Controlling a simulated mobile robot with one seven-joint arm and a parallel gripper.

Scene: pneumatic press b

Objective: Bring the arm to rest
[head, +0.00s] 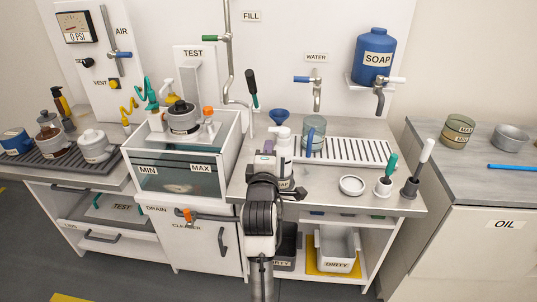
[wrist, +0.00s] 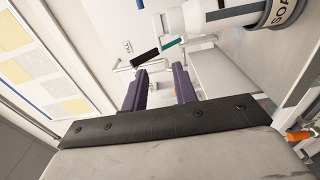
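My arm rises at the front middle in the head view, folded in front of the right-hand worktop. My gripper (head: 267,148) is small and partly hidden there. In the wrist view my gripper (wrist: 159,70) has two purple fingers with a clear gap and nothing between them. A white pump bottle with a soap label (head: 284,150) stands just right of the gripper in the head view. In the wrist view the labelled bottle (wrist: 240,14) lies at the top right, apart from the fingers. My arm hides part of the worktop's front edge.
A water-filled tank (head: 178,178) stands left of my arm. A glass mug (head: 313,132), a white dish (head: 351,185) and two upright brushes (head: 383,184) (head: 411,186) stand to the right. An orange drain valve (head: 187,215) is below the tank. Open floor shows at the lower left.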

